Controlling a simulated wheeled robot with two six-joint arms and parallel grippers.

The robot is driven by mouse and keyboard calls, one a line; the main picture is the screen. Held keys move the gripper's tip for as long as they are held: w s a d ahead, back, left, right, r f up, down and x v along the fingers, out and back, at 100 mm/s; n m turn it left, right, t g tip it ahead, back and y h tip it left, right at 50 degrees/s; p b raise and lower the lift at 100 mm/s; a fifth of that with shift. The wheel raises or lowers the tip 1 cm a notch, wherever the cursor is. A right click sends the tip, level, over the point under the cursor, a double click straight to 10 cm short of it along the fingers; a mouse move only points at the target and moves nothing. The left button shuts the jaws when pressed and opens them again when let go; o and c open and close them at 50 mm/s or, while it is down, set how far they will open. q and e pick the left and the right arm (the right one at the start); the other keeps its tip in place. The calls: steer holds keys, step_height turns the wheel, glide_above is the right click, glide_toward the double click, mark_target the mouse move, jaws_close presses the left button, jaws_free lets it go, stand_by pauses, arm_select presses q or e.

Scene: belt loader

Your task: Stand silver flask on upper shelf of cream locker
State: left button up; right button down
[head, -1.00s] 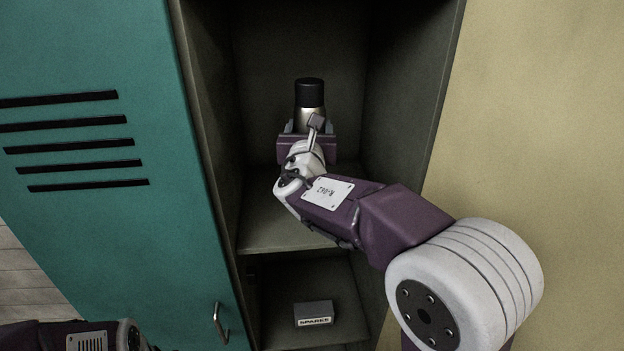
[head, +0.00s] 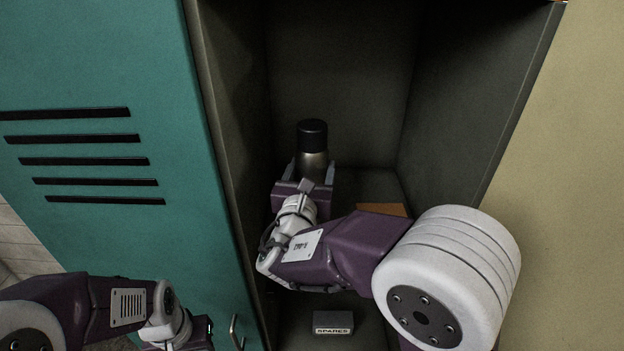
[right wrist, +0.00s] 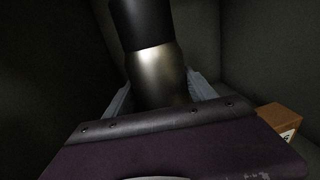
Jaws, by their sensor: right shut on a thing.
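The silver flask (head: 314,161) has a black cap and is upright inside the open locker, over the upper shelf (head: 365,187). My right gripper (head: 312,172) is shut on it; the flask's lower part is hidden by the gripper. In the right wrist view the flask (right wrist: 156,72) stands between the two grey fingers, its base hidden, so I cannot tell whether it touches the shelf. The cream locker surface (head: 570,190) is right of the dark opening. My left gripper (head: 185,338) is at the bottom left, outside the locker, its fingers not clear.
An orange-brown box (head: 384,209) sits on the upper shelf, right of the flask; it also shows in the right wrist view (right wrist: 281,119). A grey box marked SPARES (head: 333,322) lies on the lower shelf. A teal vented door (head: 100,70) stands left of the opening.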

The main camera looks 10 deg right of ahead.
steer(key=shift+s+a, duration=0.25)
steer(key=shift+s, duration=0.2)
step_height(320, 180, down, 4)
steer(key=shift+w+p, duration=0.1)
steer(key=shift+p, duration=0.4)
steer(key=c, duration=0.6)
jaws_free()
steer(key=shift+f, duration=0.1)
steer(key=o, duration=0.3)
arm_select(q)
steer(key=f+b, duration=0.1)
steer(key=b, duration=0.1)
steer(key=f+b, duration=0.1)
steer(key=b, duration=0.1)
steer(key=shift+s+f, duration=0.3)
arm_select(e)
steer(key=v, duration=1.2)
